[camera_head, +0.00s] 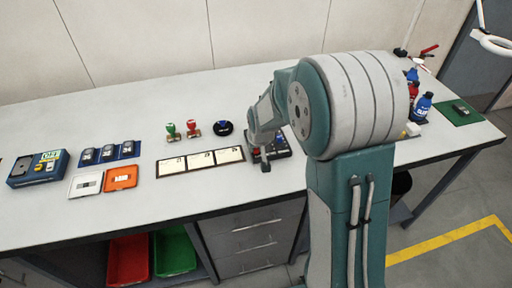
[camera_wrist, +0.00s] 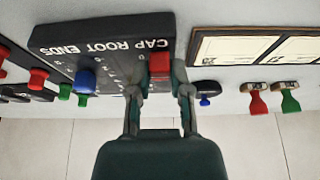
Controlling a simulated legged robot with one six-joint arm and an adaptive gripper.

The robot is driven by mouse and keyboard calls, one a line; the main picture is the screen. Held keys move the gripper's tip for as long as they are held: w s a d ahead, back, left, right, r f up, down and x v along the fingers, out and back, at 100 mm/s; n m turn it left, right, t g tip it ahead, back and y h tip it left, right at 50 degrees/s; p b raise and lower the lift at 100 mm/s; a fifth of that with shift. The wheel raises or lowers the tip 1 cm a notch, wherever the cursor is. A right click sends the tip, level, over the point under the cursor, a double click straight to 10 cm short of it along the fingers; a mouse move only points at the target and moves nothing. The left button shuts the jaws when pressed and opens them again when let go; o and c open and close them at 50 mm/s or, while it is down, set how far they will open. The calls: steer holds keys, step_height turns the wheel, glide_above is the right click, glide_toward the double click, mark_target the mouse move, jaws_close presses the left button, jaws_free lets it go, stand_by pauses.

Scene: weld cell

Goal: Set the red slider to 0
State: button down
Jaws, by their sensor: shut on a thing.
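The red slider (camera_wrist: 159,66) is a square red knob near the right side of a dark control panel (camera_wrist: 108,45) lettered "CAP ROOT ENDS", seen in the wrist view. My gripper (camera_wrist: 161,88) is shut on this knob, with one finger on each side of it. A blue knob (camera_wrist: 85,81) stands to the left on the same panel. Small white scale marks show between them, too small to read, so I cannot tell the slider's value. In the head view the panel (camera_head: 281,148) is partly hidden by my arm, and my gripper (camera_head: 262,158) is down at its left part.
Framed cards (camera_head: 201,161) lie left of the panel. Red and green stamps (camera_head: 192,129) and a dark round item (camera_head: 223,128) stand behind them. Blue bottles (camera_head: 422,106) and a green mat (camera_head: 466,115) are at the right. Bare table lies at the back left.

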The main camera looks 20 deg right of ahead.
steer(key=c, duration=0.8)
jaws_free()
steer(key=shift+s, duration=0.2)
steer(key=shift+c, duration=0.2)
steer(key=v, duration=1.1)
steer(key=shift+r, duration=0.4)
steer(key=shift+s+a, duration=0.1)
steer(key=s+r, duration=0.4)
steer(key=s, duration=0.7)
steer(key=s+r+t, duration=0.1)
steer(key=s+r, duration=0.3)
steer(key=s, duration=0.8)
steer(key=shift+s, duration=0.2)
